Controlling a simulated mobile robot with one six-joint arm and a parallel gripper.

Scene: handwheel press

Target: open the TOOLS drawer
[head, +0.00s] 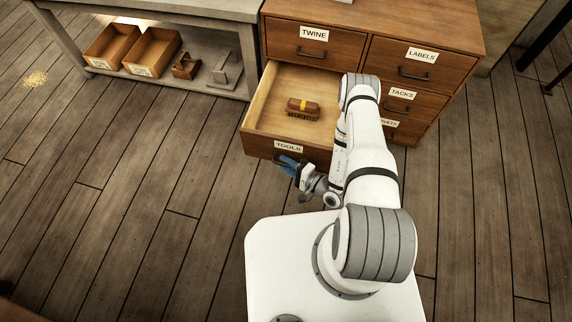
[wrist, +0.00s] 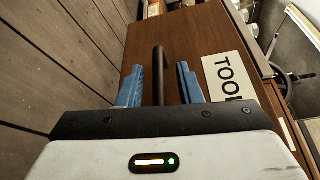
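The TOOLS drawer (head: 256,142) stands pulled well out of the wooden cabinet, its inside showing in the head view. A brown brush with a yellow band (head: 303,108) lies in it. My gripper (head: 288,162) is low at the drawer's front, by its label. In the wrist view, the drawer front (wrist: 195,38) faces me with the label partly cut off. The dark bar handle (wrist: 159,70) lies between the two blue fingers of my gripper (wrist: 160,84). The fingers are apart, with a visible gap on each side of the bar. My arm hides the drawer's right side.
The cabinet's TWINE drawer (head: 312,41), LABELS drawer (head: 420,60) and TACKS drawer (head: 398,102) look shut. A grey bench (head: 205,86) at the left has open wooden boxes (head: 152,52) on its shelf.

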